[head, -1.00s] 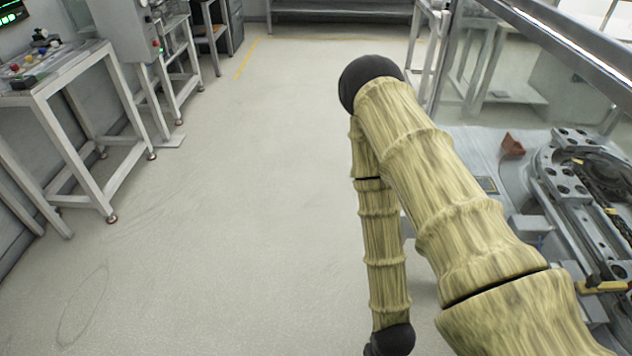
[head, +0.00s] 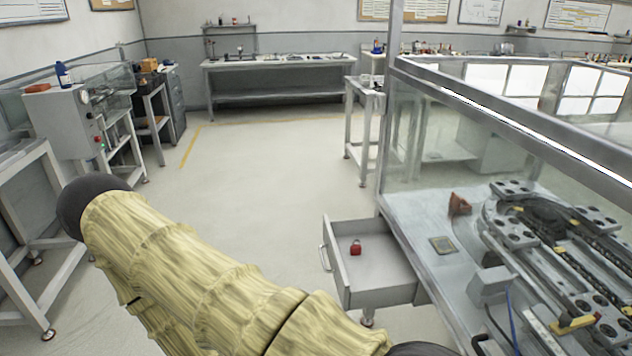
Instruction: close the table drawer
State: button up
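The table drawer (head: 376,266) is pulled open from the left side of the machine table (head: 412,208). It is a grey box, and a small red object (head: 356,247) lies inside it. Its bar handle (head: 325,258) is on the front panel, facing left. My arm crosses the lower left of the head view, left of and below the drawer, and does not visibly touch it. My gripper is not in view.
A glass guard with a metal rail encloses the ring track (head: 560,250) at right. A side table (head: 362,120) stands beyond the drawer. A workbench (head: 280,64) is at the back, and grey stands are at left. The floor (head: 260,160) between is clear.

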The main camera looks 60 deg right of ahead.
aim_at(382, 274)
jog(key=i, duration=1.05)
jog(key=z, duration=2.7)
jog(key=k, duration=0.4)
jog(key=u, duration=0.85)
jog(key=i, duration=0.8)
